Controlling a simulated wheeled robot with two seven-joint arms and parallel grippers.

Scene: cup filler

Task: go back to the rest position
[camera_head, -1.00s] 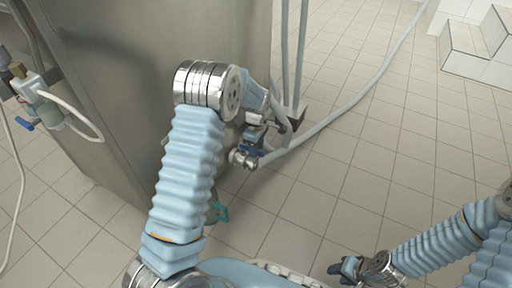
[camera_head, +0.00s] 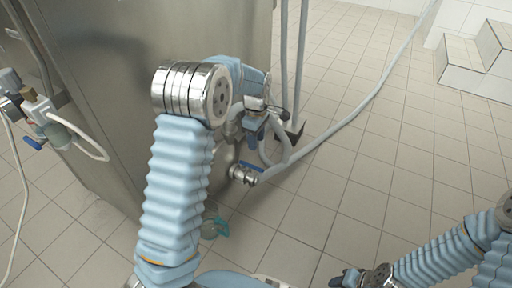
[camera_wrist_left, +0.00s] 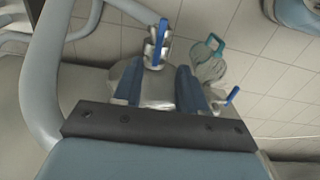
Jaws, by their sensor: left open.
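My left arm rises in the head view beside the steel machine (camera_head: 150,50). Its left gripper (camera_head: 264,122) is beyond the wrist joint, partly hidden and in front of hoses. In the left wrist view, the two blue fingers of the left gripper (camera_wrist_left: 160,88) stand apart, with no object clearly held. A metal valve with a blue lever (camera_wrist_left: 158,42) shows beyond them. My right gripper (camera_head: 350,278) is low at the bottom edge of the head view, partly cut off; its jaws are too small to read.
A clear container with a teal handle (camera_head: 213,226) is low beside the machine, partly behind my left arm. A grey hose (camera_head: 345,112) runs across the tiled floor. Valves and tubes (camera_head: 50,118) stick out at left. White steps (camera_head: 465,58) stand at upper right.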

